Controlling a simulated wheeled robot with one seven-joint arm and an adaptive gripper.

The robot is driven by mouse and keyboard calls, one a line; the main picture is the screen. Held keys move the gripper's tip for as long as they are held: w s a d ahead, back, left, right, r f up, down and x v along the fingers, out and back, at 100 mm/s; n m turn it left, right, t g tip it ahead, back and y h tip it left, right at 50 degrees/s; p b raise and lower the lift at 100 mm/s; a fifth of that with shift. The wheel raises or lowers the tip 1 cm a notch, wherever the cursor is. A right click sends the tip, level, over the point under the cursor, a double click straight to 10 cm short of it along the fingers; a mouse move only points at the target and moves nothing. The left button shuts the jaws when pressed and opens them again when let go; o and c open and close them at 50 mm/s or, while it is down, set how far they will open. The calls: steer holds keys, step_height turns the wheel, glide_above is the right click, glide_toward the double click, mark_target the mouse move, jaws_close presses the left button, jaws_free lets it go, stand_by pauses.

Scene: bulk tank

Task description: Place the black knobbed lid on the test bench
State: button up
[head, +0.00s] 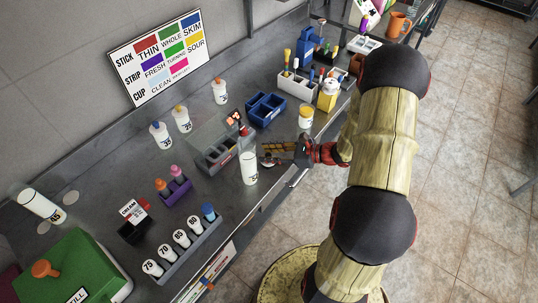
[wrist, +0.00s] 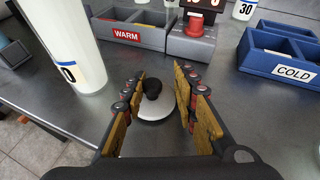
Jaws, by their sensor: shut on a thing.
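The lid (wrist: 153,106), a silver disc with a black knob, lies between my gripper's fingertips in the wrist view. My gripper (wrist: 158,104) is shut on it, with the knob facing the camera. In the head view my gripper (head: 272,155) is over the front part of the grey test bench (head: 222,211), just right of a tall white bottle (head: 249,170). The bench top also shows in the wrist view (wrist: 232,120). I cannot tell whether the lid touches the bench. The lid is too small to make out clearly in the head view.
The tall white bottle (wrist: 65,45) stands close on the left. Bare bench lies between the COLD rack and my gripper.

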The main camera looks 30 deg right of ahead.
steer(key=shift+r, duration=0.1)
steer(key=o, duration=0.9)
steer(key=shift+s+r, duration=0.1)
steer(key=p+v, duration=0.3)
steer(key=v, duration=0.9)
